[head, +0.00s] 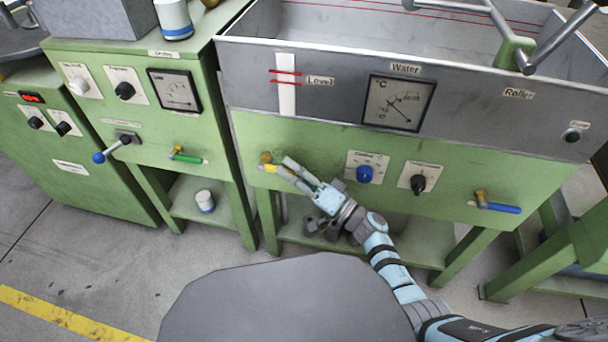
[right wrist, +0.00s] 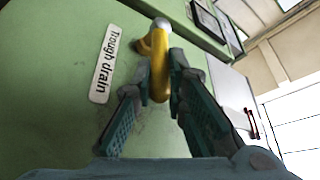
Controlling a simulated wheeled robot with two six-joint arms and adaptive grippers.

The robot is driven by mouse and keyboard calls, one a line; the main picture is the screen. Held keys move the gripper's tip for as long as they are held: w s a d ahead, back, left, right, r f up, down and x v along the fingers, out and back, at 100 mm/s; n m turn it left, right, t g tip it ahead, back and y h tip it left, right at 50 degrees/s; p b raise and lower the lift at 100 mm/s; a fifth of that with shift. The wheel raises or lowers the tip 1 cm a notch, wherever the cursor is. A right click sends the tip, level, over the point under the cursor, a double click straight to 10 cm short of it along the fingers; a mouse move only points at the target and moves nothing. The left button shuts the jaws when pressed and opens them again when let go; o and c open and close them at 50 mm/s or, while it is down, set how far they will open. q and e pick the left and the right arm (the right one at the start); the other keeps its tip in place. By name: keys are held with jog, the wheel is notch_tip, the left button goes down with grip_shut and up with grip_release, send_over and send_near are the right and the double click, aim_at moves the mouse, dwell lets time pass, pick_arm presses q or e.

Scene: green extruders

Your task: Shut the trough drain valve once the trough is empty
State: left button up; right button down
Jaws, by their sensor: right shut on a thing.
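The grey metal trough (head: 330,20) sits on a green stand at the top of the head view. The part of its inside that shows is bare grey wall and floor with red lines, and I see no water there. A white level strip (head: 287,97) with red marks is on its front. The trough drain valve's yellow handle (right wrist: 160,75) sticks out beside the "Trough drain" label (right wrist: 104,64). My right gripper (head: 278,169) is shut on this handle, with one finger on each side in the right wrist view (right wrist: 157,88). My left gripper is out of view.
A blue knob (head: 364,174), a black knob (head: 417,184) and a blue-handled valve (head: 497,206) are right of my gripper. A green-handled valve (head: 187,156) and a blue-tipped lever (head: 110,150) are on the left cabinet. Stand legs reach the floor below.

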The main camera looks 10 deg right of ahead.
jog(key=shift+s+f, duration=0.1)
jog(key=shift+f, duration=0.05)
jog(key=c, duration=1.9)
grip_release()
jog(key=v, duration=1.2)
